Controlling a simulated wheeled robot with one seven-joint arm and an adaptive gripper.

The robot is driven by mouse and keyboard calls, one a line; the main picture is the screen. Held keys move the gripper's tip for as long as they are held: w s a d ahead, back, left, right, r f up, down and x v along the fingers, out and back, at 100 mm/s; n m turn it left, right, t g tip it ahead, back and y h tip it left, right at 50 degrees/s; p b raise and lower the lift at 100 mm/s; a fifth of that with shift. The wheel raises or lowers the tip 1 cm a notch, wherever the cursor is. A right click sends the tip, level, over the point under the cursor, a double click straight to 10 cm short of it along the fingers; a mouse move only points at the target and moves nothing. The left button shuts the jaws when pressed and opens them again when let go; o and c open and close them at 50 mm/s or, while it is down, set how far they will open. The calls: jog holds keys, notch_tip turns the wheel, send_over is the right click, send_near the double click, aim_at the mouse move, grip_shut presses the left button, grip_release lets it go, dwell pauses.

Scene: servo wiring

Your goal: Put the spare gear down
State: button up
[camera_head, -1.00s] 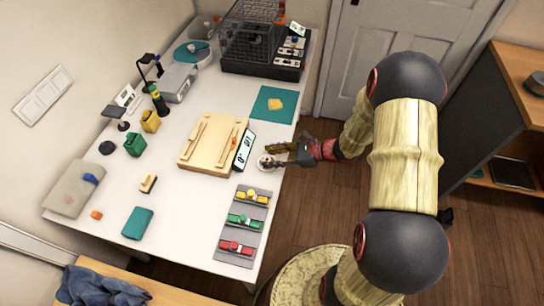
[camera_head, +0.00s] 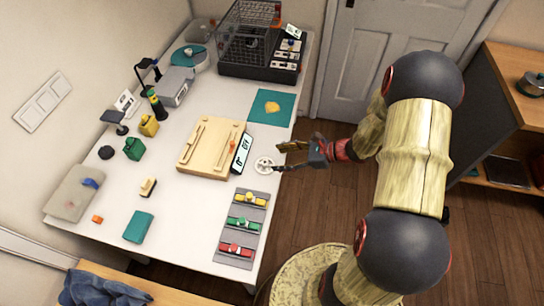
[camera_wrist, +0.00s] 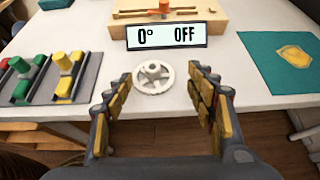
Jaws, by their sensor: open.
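The spare gear (camera_head: 264,164) is a white spoked wheel with a raised hub. It lies flat on the white table near the right edge, beside the display. In the wrist view the gear (camera_wrist: 153,77) sits beyond and between the fingertips, apart from both. My gripper (camera_head: 283,157) is open and empty, just right of the gear at the table's edge. In the wrist view both fingers of my gripper (camera_wrist: 160,82) are spread wide with nothing between them.
A display (camera_wrist: 167,35) reading 0° OFF leans at the wooden board (camera_head: 208,150). A grey rack (camera_head: 244,228) with yellow, green and red parts lies nearer. A teal mat (camera_head: 272,108) with a yellow piece lies farther back. Bare table surrounds the gear.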

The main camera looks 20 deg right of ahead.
jog(key=p+v, duration=0.2)
jog(key=v, duration=0.5)
jog(key=s+a+r+n+g+h, duration=0.25)
jog(key=s+a+r+n, duration=0.2)
jog(key=r+n, duration=0.3)
jog(key=s+a+r+n+g+h, duration=0.2)
jog(key=s+a+r+n+g, duration=0.1)
jog(key=a+r+n, duration=0.4)
jog(key=s+d+r+n+t+h, duration=0.1)
jog(key=s+r+n+t+h, duration=0.3)
jog(key=s+r+n, duration=0.5)
notch_tip(320, 180, up, 4)
jog(key=shift+d+r+n+h, duration=0.1)
jog(key=shift+d+n+h, duration=0.15)
jog(key=shift+n+h, duration=0.5)
jog(key=shift+c, duration=1.2)
